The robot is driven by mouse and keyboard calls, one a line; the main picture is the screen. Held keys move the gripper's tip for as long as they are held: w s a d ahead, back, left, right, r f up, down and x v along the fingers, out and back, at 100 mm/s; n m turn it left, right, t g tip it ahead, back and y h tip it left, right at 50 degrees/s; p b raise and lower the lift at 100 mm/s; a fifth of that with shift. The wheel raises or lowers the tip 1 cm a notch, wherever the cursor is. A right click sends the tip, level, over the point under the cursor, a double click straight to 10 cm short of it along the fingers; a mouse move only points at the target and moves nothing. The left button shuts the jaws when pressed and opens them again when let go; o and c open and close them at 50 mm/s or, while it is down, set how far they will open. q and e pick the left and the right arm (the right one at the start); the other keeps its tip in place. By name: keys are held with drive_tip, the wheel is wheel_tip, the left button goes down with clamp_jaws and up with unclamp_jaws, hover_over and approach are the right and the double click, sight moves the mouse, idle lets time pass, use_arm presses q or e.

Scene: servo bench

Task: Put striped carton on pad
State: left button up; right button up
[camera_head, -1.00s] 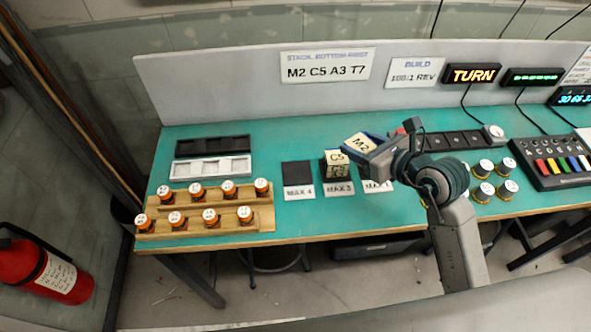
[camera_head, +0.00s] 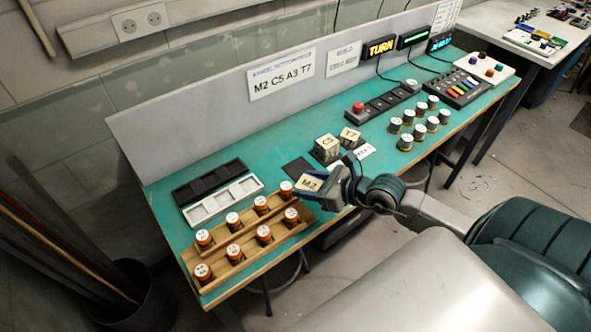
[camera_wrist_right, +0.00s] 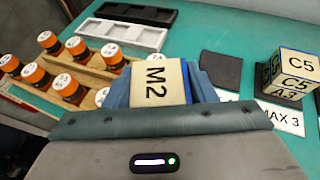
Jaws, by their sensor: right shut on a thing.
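My right gripper (camera_head: 318,183) is shut on the M2 carton (camera_head: 309,183), a cream block with a blue side. In the right wrist view the carton (camera_wrist_right: 153,84) sits between the blue fingers (camera_wrist_right: 200,83), label up. It is held near the front of the bare dark pad (camera_head: 299,167), which also shows in the wrist view (camera_wrist_right: 221,68). The C5 carton (camera_head: 326,142) stands to the right, with A3 lettering below it in the wrist view; another cream carton (camera_head: 350,134) stands beyond. I cannot make out clear stripes. My left gripper is not in view.
Wooden racks (camera_head: 245,240) of orange-banded jars stand close to the left of the gripper. Black and white trays (camera_head: 224,201) lie behind them. Grey-capped jars (camera_head: 405,142) and a button box (camera_head: 463,88) are to the right. A wall panel with signs backs the bench.

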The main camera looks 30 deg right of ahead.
drive_tip(key=s+d, duration=0.1)
drive_tip(key=d, duration=0.1)
drive_tip(key=d+f, duration=0.1)
drive_tip(key=d, duration=0.2)
drive_tip(key=s+d+f, duration=0.1)
drive_tip(key=d, duration=0.2)
drive_tip(key=shift+s+d+f, duration=0.1)
drive_tip(key=shift+s+f, duration=0.05)
drive_tip(key=shift+s, duration=0.15)
drive_tip(key=shift+s+d, duration=0.1)
drive_tip(key=shift+d, duration=0.4)
drive_tip(key=shift+w+b, duration=0.2)
drive_tip(key=shift+b, duration=0.1)
drive_tip(key=w+b, duration=0.2)
drive_tip(key=w+a+b, duration=0.1)
drive_tip(key=w+b, duration=0.1)
drive_tip(key=w+f+b, duration=0.1)
drive_tip(key=w+b, duration=0.1)
drive_tip(key=w, duration=0.1)
drive_tip(key=shift+w+a, duration=0.1)
drive_tip(key=shift+a, duration=0.25)
hover_over(299, 169)
drive_tip(key=shift+d, duration=0.1)
drive_tip(key=shift+f, duration=0.15)
wheel_tip(299, 169, down, 3)
drive_tip(key=shift+f, duration=0.25)
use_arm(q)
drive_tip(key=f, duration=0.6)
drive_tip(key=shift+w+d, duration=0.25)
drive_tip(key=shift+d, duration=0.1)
